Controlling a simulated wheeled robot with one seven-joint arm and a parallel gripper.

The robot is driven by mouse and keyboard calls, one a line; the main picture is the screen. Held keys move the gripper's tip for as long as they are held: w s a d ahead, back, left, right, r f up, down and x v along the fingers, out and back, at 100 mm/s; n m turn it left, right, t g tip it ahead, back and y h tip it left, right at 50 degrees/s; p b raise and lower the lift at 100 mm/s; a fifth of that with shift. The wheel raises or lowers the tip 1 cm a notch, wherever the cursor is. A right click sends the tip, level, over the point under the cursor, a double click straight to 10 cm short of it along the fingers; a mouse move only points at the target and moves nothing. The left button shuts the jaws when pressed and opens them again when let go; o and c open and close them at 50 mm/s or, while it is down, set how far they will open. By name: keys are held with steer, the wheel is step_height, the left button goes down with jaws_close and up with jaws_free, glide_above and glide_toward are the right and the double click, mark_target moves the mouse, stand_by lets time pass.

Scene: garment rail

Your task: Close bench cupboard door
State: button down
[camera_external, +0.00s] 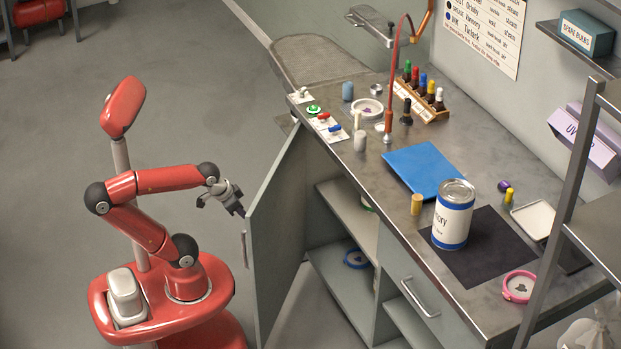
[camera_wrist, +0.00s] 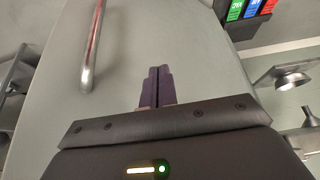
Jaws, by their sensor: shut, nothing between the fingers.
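The bench cupboard door (camera_external: 277,226) is grey-green and stands swung wide open from the bench front. Its metal bar handle (camera_external: 244,249) is on the outer face, toward my body. My gripper (camera_external: 238,208) is shut and empty, beside the outer face near the door's upper part; I cannot tell whether it touches. In the wrist view the door face (camera_wrist: 140,45) fills most of the picture ahead of my closed fingers (camera_wrist: 155,86). The handle (camera_wrist: 92,45) shows left of the fingers. The open cupboard (camera_external: 345,235) shows its shelves.
The bench top (camera_external: 375,170) holds a paint can (camera_external: 454,215), a blue sheet (camera_external: 424,168), a bottle rack (camera_external: 420,105) and a switch panel (camera_external: 321,125). A drawer handle (camera_external: 420,298) sticks out right of the cupboard. The floor (camera_external: 200,100) behind the door is clear.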

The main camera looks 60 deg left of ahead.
steer(key=s+d+r+m+g+h+b, duration=0.2)
steer(key=s+d+r+m+h+b, duration=0.1)
steer(key=s+d+r+m+b, duration=0.65)
steer(key=w+d+f, duration=0.1)
steer(key=w+f, duration=0.1)
steer(key=f, duration=0.3)
steer(key=w+d+f+n, duration=0.1)
steer(key=w+f, duration=0.1)
steer(key=f, duration=0.3)
steer(key=shift+w+d, duration=0.3)
steer(key=shift+d, duration=0.05)
